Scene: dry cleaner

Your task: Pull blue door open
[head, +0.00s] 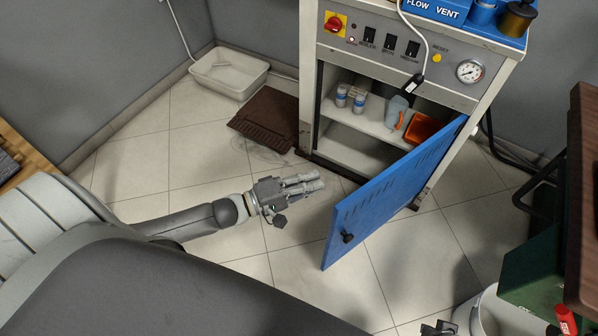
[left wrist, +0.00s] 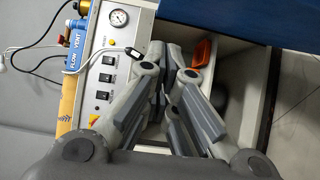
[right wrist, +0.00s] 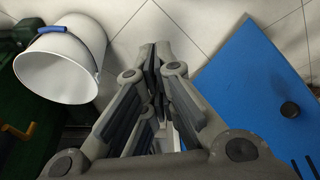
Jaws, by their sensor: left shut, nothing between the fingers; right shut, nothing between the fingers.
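The blue door (head: 385,195) stands ajar at an angle out from the cabinet (head: 310,80), its free edge toward me. A black knob (head: 347,237) is near its free lower corner. The door also shows in the right wrist view (right wrist: 250,70) with its knob (right wrist: 290,109). My left gripper (head: 318,181) is shut and empty, left of the door and in front of the cabinet opening, apart from the door in the picture. My right gripper (right wrist: 160,50) is shut and empty, beside the door; only a small part shows at the head view's bottom edge.
Inside the cabinet are cans (head: 341,96), a spray bottle (head: 397,110) and an orange box (head: 422,127). A white bucket (right wrist: 95,45) stands near my right gripper. A brown mat (head: 270,115) and white tub (head: 228,72) lie left.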

